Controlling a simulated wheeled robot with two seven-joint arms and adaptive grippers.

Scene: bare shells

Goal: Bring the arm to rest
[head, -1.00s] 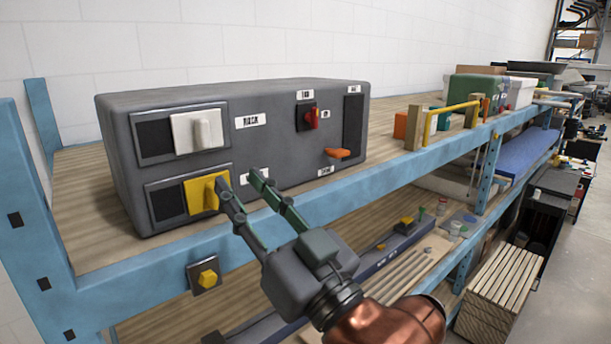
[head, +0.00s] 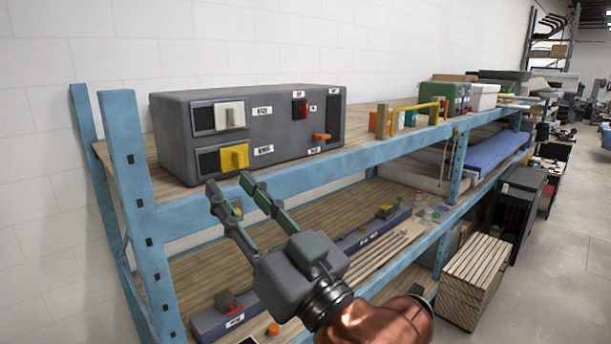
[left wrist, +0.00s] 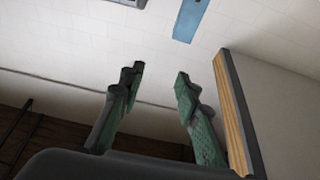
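My left gripper (head: 228,184) is in front of the blue shelf rack, just below the grey control box in the head view. Its two dark fingers with green pads are apart, with nothing between them. In the left wrist view the open fingers (left wrist: 160,75) point toward a white wall, also empty. The grey control box (head: 275,137) stands on the upper wooden shelf, with a white slider (head: 230,115), a yellow slider (head: 235,156), a red switch (head: 300,109) and an orange lever (head: 322,136). The gripper looks clear of the yellow slider. My right gripper is not in view.
The blue shelf beam (head: 300,172) and upright (head: 142,210) are close to the gripper. A yellow bar fixture (head: 415,107) stands farther along the shelf. The lower shelf holds a long box with a red switch (head: 228,302). A slatted wooden crate (head: 474,280) stands on the floor at right.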

